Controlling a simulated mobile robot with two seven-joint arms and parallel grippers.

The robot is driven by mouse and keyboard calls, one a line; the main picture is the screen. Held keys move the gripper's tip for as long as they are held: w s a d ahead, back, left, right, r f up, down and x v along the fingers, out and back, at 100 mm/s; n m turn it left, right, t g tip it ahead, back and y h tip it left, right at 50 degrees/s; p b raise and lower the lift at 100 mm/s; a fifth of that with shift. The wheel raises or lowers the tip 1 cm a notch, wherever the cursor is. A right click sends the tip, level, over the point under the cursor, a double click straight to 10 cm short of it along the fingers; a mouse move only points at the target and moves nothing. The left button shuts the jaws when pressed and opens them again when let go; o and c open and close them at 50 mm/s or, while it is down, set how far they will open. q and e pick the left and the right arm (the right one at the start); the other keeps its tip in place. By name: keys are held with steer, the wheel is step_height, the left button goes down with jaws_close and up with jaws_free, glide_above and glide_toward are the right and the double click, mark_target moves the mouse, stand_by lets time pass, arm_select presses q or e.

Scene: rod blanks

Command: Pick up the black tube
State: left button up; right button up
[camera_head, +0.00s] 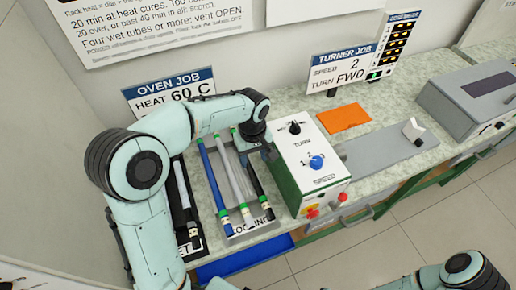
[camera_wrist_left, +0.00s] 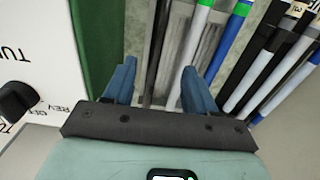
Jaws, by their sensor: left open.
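A black tube (camera_head: 257,183) lies in the tray marked COOLING (camera_head: 248,231), on the side by the turner box. Beside it lie a grey tube with green bands (camera_head: 236,168) and a blue tube with green bands (camera_head: 213,180). My left gripper (camera_head: 259,150) is over the far part of this tray, close to the turner box, and hides the far end of the black tube. In the left wrist view its fingers (camera_wrist_left: 159,88) are open, and the black tube (camera_wrist_left: 157,45) shows between them. Contact cannot be told. My right gripper is out of view.
The white and green turner box (camera_head: 311,165) stands close on the right of my left gripper. Further black and white tubes (camera_head: 184,200) lie in the tray marked WET on the left. An orange mat (camera_head: 343,117) lies behind the turner; a grey machine (camera_head: 468,95) stands far right.

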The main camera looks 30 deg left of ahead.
arm_select(q)
glide_above(255, 180)
steer(key=f, duration=0.7)
steer(key=shift+s+a+f, duration=0.2)
steer(key=shift+s+f, duration=0.15)
steer(key=f, duration=0.3)
steer(key=w+f, duration=0.1)
steer(key=f, duration=0.1)
steer(key=shift+d+f, duration=0.25)
steer(key=shift+f, duration=0.05)
steer(key=shift+s, duration=0.1)
jaws_close()
